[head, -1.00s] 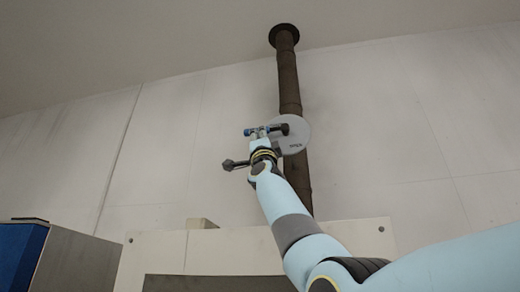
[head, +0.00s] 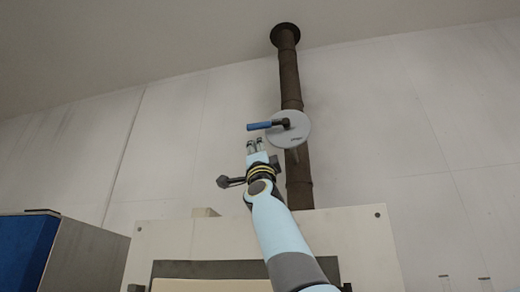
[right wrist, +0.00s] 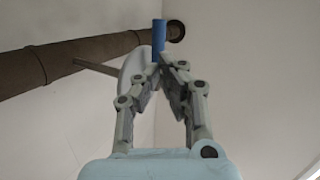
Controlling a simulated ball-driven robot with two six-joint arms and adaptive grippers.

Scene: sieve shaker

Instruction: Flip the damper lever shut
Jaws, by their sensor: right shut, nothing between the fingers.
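The damper lever has a blue handle (head: 260,125) that points left, nearly level, from a dark pivot on a round grey plate (head: 297,137). The plate is on the brown vertical pipe (head: 289,82). My right gripper (head: 254,143) is just below the handle, apart from it in the head view, with its fingers pointing up. In the right wrist view the fingertips (right wrist: 167,61) meet, with nothing between them. The blue handle (right wrist: 158,36) shows just beyond them, and the plate (right wrist: 134,64) is partly hidden behind the left finger. My left gripper is not in view.
The pipe runs up to a dark collar (head: 285,36) at the ceiling. A pale panel (head: 365,240) stands below, and a blue-and-grey cabinet (head: 85,262) at lower left. The wall around the lever is clear.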

